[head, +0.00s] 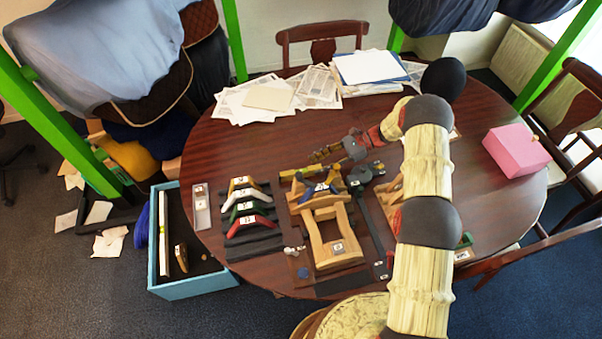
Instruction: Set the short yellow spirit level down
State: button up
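A short yellow bar (290,174), which looks like the short spirit level, lies roughly level behind the wooden saddle stand (336,250). My gripper (318,156) is just above and behind the bar, pointing left. Its fingers are small and dark in this view, so I cannot tell whether they are open or shut, or whether they touch the bar. The right part of the bar is near the gripper and partly hidden. A blue saddle-shaped piece (318,191) sits on the stand, in front of the bar.
A rack (252,246) with several coloured arched pieces stands left of the stand. A blue crate (196,288) holding a long pale bar (163,238) is at the table's left edge. Papers (268,96) lie at the back; a pink box (516,150) is at right. Bare tabletop (225,150) shows at back left.

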aim_at(303, 170)
jog(key=b+x, duration=0.1)
jog(key=x, duration=0.5)
jog(key=shift+r, duration=0.1)
jog(key=shift+c, duration=1.3)
grip_shut()
